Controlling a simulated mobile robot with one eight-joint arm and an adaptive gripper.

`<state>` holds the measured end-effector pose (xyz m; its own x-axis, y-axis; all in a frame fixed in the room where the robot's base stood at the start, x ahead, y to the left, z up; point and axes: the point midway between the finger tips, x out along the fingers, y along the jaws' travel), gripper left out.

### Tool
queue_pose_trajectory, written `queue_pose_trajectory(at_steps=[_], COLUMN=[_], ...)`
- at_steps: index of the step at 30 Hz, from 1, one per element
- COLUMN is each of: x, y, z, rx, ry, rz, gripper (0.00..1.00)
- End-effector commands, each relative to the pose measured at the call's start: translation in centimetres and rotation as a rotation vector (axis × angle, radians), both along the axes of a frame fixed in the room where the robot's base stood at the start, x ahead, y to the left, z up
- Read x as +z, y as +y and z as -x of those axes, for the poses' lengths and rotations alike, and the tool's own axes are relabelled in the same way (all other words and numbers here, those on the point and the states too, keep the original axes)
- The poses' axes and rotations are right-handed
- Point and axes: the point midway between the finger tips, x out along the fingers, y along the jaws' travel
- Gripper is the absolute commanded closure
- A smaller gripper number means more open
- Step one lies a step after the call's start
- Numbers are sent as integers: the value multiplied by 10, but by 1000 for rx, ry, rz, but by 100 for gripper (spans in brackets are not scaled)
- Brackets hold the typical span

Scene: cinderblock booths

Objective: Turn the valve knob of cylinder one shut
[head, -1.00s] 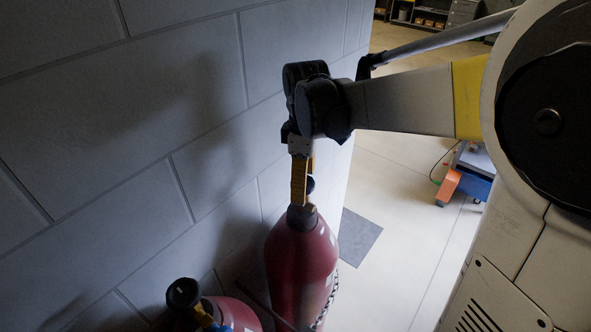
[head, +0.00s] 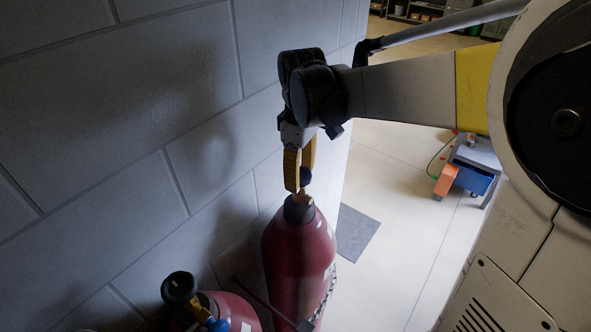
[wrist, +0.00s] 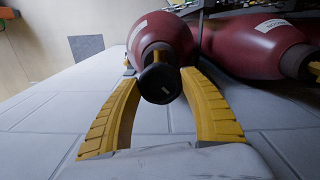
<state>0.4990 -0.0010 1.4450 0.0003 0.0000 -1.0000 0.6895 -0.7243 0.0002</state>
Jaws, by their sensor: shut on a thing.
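A dark red gas cylinder (head: 298,250) stands upright by the block wall, with a dark collar and a brass valve on top. It also shows in the wrist view (wrist: 165,38). Its round black valve knob (wrist: 160,84) sits between my yellow fingers in the wrist view; in the head view the knob (head: 305,175) is partly hidden by them. My gripper (head: 298,187) points down from above and is shut on the knob. Any number marking on the cylinder is not readable.
A second red cylinder (head: 235,312) with a black knob (head: 180,288) and a blue-and-yellow fitting stands at lower left. A chain (head: 326,298) hangs beside the held cylinder. The block wall (head: 100,130) is close on the left. Open floor and a blue-orange cart (head: 468,172) lie right.

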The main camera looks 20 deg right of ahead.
Motion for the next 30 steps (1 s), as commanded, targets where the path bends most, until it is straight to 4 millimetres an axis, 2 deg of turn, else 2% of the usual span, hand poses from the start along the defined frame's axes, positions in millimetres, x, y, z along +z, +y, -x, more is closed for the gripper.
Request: queue_pose_trajectory(at_steps=[18, 30], x=[-2, -1], y=[1, 1], z=[1, 1], rx=[-551, -744], ry=[0, 1], rz=[0, 0], gripper=[79, 79])
